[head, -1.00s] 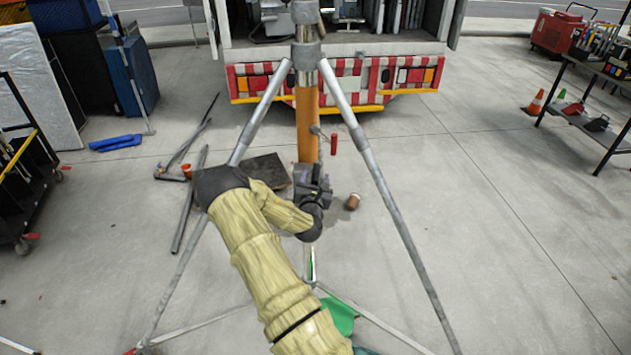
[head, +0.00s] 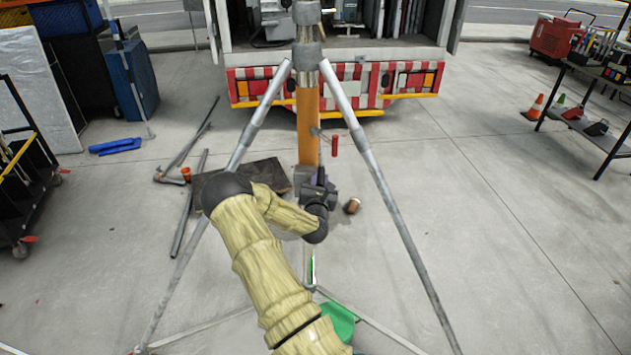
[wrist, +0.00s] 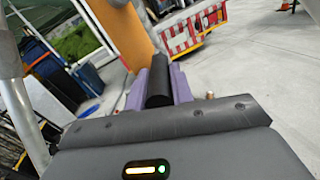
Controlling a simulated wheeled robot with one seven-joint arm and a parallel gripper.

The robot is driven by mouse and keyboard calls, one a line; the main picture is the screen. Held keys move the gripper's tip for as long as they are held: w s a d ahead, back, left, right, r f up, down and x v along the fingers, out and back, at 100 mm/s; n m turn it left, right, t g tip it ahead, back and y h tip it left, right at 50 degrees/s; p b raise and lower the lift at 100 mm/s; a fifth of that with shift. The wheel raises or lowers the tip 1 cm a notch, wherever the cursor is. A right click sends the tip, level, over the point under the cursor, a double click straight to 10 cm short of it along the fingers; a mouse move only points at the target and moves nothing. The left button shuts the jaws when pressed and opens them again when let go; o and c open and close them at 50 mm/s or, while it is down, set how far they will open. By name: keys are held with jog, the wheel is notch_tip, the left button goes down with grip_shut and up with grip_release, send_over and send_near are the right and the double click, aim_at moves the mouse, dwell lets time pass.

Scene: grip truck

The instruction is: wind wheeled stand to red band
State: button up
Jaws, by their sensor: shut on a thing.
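The stand's orange column (head: 308,125) rises between grey tripod legs (head: 390,200), with metal collars (head: 308,50) above it. A small red piece (head: 334,145) hangs beside the column. My gripper (head: 318,190) is low at the column's foot, at the end of my yellow-sleeved arm. In the wrist view, my gripper's purple fingers (wrist: 182,85) are shut on a black crank handle (wrist: 159,82). The orange column also shows behind it (wrist: 120,30). The crank's arm is mostly hidden. I cannot make out a red band on the column.
A truck with a red-and-white rear (head: 340,85) stands behind. A dark flat board (head: 262,178) and grey poles (head: 188,205) lie left of the column. A brown cup-like item (head: 351,206) lies to its right.

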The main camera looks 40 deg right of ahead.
jog(key=shift+s+d+f+b, duration=0.45)
jog(key=shift+s+d+f, duration=0.55)
jog(key=shift+f, duration=0.05)
jog(key=f+b, duration=0.1)
jog(key=s+d+f+b, duration=0.1)
jog(key=f+b, duration=0.1)
jog(key=b, duration=0.1)
jog(key=shift+s+d+f, duration=0.4)
